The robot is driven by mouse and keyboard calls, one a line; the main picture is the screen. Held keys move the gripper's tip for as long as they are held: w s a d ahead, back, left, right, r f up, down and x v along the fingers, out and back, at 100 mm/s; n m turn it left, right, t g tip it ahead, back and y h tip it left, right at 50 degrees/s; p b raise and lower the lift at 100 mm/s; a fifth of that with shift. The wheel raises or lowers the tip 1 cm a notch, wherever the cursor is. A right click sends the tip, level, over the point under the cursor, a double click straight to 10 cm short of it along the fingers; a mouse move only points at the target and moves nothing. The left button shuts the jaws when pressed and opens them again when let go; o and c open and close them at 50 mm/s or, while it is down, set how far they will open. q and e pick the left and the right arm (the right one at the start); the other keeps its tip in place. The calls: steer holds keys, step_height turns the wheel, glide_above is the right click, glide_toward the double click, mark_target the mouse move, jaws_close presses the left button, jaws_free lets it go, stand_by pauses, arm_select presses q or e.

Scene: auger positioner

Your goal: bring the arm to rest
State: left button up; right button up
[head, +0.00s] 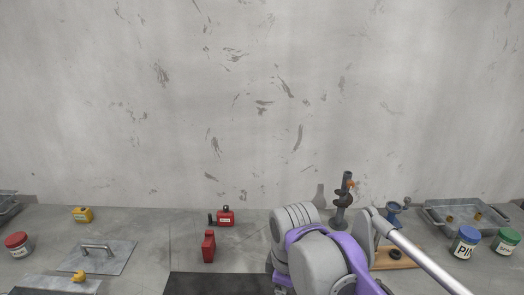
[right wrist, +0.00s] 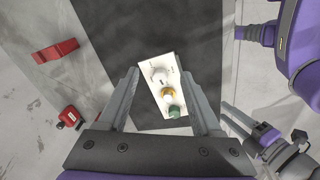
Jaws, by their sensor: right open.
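My right gripper (right wrist: 164,75) shows in the right wrist view with its two grey fingers spread wide apart. Nothing is gripped between them. Beyond and between the fingers, a white panel (right wrist: 146,72) with a white, a yellow and a green piece on it lies over the dark mat (right wrist: 100,20). In the head view my purple and grey right arm bulks at the lower right, and its gripper is out of that frame.
A dark stand (head: 341,212), metal tray (head: 440,217), blue jar (head: 465,243) and green jar (head: 506,241) are on the right. A handled plate (head: 115,257) and red jar (head: 17,245) are on the left.

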steer(key=s+d+f+m+t, duration=0.1)
steer(key=s+d+f+m, duration=0.3)
steer(key=s+d+f+m+t, duration=0.1)
steer(key=s+d+f+m, duration=0.3)
steer(key=s+f+m, duration=0.1)
steer(key=s+d+f+m+t, duration=0.2)
steer(key=s+d+f+m, duration=0.2)
steer(key=d+m, duration=0.1)
steer(key=shift+s+d+f, duration=0.1)
steer(key=shift+s+f, duration=0.25)
steer(key=shift+f, duration=0.05)
